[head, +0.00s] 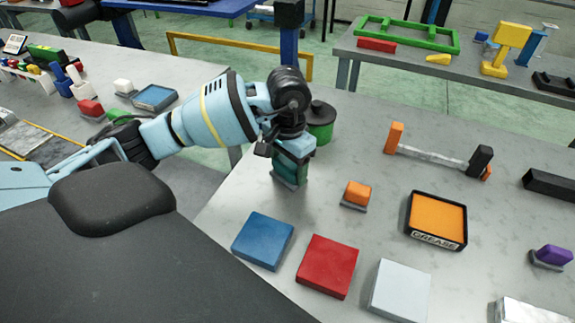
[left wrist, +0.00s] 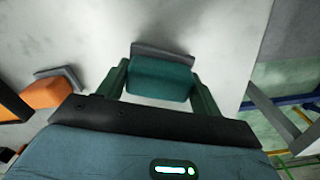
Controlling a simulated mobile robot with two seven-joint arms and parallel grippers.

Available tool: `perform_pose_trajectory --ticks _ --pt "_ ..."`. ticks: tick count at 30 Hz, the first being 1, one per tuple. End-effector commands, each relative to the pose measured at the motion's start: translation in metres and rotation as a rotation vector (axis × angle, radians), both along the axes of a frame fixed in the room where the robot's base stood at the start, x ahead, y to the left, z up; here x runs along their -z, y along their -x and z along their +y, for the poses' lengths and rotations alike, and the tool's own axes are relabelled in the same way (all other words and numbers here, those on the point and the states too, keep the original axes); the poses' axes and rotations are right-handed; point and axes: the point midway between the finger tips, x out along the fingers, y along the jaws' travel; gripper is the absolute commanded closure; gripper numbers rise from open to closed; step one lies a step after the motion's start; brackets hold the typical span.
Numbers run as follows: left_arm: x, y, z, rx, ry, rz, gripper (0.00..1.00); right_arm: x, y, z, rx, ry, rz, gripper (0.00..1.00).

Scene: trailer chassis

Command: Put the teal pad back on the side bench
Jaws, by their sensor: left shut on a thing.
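The teal pad (head: 285,172) is a small teal block with a grey plate on one face. It is at the left part of the grey bench (head: 330,205). My left gripper (head: 291,158) points down over it, shut on it. In the left wrist view, the teal pad (left wrist: 160,78) sits between the two green fingers of the left gripper (left wrist: 161,88), its grey plate on the far side. I cannot tell whether the pad touches the bench top. My right gripper is not in view.
A green pot (head: 320,122) stands close behind the gripper. An orange pad (head: 357,194) is to its right, beside the grease tray (head: 437,219). Blue (head: 262,240), red (head: 327,266) and pale (head: 400,290) squares lie in front. Another bench (head: 60,110) is at left.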

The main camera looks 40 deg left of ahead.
Motion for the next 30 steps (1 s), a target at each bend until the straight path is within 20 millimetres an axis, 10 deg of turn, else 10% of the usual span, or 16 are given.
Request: perform_pose_trajectory --ticks 13,14,18,30 --pt "0.009 0.000 0.000 0.000 0.001 -0.001 0.60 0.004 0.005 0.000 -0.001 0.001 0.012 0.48" --pt "0.008 0.000 -0.001 0.000 0.001 -0.001 0.31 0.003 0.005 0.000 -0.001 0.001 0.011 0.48" --pt "0.008 0.000 -0.001 0.001 0.001 -0.002 0.13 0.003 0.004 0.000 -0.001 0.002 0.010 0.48" --pt "-0.004 -0.001 0.000 0.000 0.001 -0.005 0.13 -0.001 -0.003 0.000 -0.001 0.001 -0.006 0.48"
